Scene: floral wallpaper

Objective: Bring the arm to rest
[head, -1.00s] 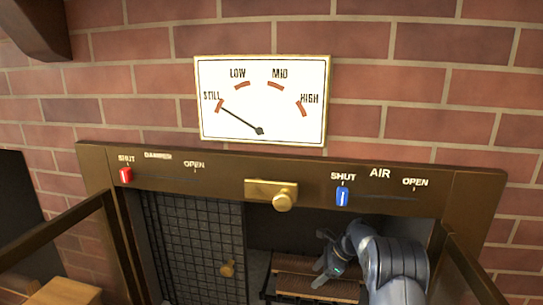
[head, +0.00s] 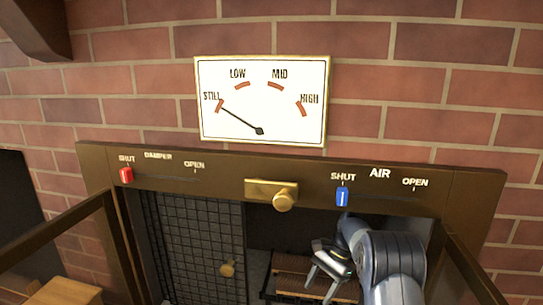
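My gripper (head: 326,285) is at the lower right, in front of the fireplace opening. Its two fingers point down and are spread apart, with nothing visible between them.
A dial (head: 262,100) on the brick wall points to STILL. The red damper slider (head: 126,174) and blue air slider (head: 342,196) are both at SHUT. A brass knob (head: 283,201) sits between them. A mesh screen (head: 195,240) covers the opening's left; open door frames flank it.

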